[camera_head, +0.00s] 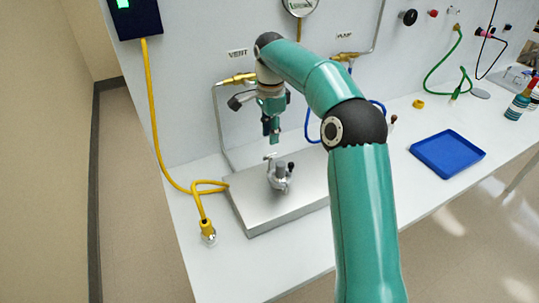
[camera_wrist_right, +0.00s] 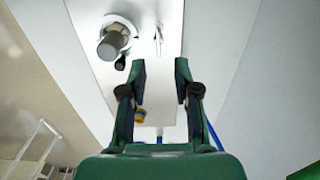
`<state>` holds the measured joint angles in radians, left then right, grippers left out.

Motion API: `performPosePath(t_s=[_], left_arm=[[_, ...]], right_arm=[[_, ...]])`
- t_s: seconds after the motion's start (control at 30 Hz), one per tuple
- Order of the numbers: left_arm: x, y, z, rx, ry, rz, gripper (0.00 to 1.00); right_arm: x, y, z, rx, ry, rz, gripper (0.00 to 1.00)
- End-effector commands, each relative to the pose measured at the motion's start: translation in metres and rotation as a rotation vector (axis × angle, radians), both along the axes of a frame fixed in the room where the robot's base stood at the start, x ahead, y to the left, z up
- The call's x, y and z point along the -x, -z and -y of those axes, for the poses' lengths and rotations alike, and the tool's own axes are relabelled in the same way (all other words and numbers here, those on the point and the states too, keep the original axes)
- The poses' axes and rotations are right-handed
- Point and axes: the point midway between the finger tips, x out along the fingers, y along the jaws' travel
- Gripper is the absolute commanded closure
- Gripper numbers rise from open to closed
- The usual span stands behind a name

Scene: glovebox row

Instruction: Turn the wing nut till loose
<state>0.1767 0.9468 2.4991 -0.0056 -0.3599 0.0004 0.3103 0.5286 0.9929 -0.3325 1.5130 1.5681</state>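A small metal clamp fitting (camera_head: 279,178) stands on a flat grey metal plate (camera_head: 245,205) on the bench. A small T-shaped piece (camera_head: 269,156) at its upper left looks like the wing nut. In the right wrist view, a thin bright piece (camera_wrist_right: 158,38), likely the same wing nut, shows beyond and between the fingertips, beside a grey cylinder (camera_wrist_right: 109,45). My right gripper (camera_head: 272,138) points down above the fitting, apart from it. In the wrist view its two fingers (camera_wrist_right: 160,68) are spread with nothing between them. My left gripper is in neither view.
A yellow cable (camera_head: 150,110) hangs at the left and ends on the bench. Brass valves (camera_head: 238,79) sit on the wall behind my right gripper. A blue tray (camera_head: 447,154) and bottles (camera_head: 519,104) stand to the right.

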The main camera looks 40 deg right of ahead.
Motion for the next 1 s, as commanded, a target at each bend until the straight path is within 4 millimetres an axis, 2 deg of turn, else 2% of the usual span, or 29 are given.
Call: performPosePath(t_s=[0.03,0.1,0.3,0.5,0.77,0.8,0.97,1.0], left_arm=[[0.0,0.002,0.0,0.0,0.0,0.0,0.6],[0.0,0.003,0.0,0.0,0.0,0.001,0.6],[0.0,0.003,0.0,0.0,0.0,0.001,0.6],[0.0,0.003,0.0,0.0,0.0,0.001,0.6],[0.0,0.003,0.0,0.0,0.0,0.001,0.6],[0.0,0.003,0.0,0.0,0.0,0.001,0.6],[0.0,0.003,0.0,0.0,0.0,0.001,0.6],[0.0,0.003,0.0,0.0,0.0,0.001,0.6]], right_arm=[[0.002,0.013,0.0,-0.001,0.002,-0.004,0.69],[0.002,0.026,0.001,-0.001,0.002,-0.004,0.69],[0.002,0.056,0.001,0.0,0.002,-0.002,0.69],[0.002,0.069,0.001,0.001,0.003,0.0,0.69],[0.001,0.07,0.001,0.001,0.003,0.001,0.69],[0.001,0.07,0.001,0.001,0.003,0.0,0.7],[0.001,0.07,0.001,0.0,0.003,0.0,0.97],[0.001,0.07,0.001,0.0,0.003,0.001,1.0]])
